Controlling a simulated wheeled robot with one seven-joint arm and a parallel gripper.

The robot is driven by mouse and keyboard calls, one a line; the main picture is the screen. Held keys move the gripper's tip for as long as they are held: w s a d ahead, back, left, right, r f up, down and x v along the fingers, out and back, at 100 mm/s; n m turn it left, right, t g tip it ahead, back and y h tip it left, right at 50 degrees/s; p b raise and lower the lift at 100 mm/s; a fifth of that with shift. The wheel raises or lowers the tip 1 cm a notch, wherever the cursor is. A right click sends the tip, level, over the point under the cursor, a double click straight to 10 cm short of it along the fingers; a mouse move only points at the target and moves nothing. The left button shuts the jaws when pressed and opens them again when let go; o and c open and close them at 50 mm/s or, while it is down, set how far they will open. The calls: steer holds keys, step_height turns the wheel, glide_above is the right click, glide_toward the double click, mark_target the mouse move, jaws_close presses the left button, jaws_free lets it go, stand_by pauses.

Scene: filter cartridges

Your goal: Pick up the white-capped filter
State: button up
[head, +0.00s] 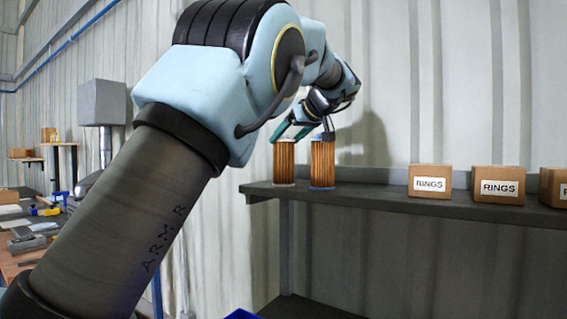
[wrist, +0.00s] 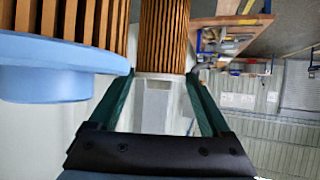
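The white-capped filter (head: 284,163) stands upright on the shelf, with brown pleats. In the wrist view its white cap (wrist: 153,108) lies between my fingers, with its pleated body (wrist: 163,35) beyond. A blue-capped filter (head: 322,165) stands upright just to its right in the head view. In the wrist view, the blue cap (wrist: 60,72) is large and close at the left, by my left finger. My gripper (head: 293,132) is at the top of the filters, its teal fingers spread on either side of the white cap. My gripper (wrist: 160,75) looks open; contact with the cap cannot be told.
The dark shelf (head: 370,199) runs along the corrugated wall. Cartons marked RINGS (head: 430,181) and (head: 498,185) stand to the right, with clear shelf between them and the filters. A cluttered workbench (head: 30,262) is at the far left.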

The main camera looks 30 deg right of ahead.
jaws_close()
stand_by(0.4)
steer(key=shift+r, duration=0.1)
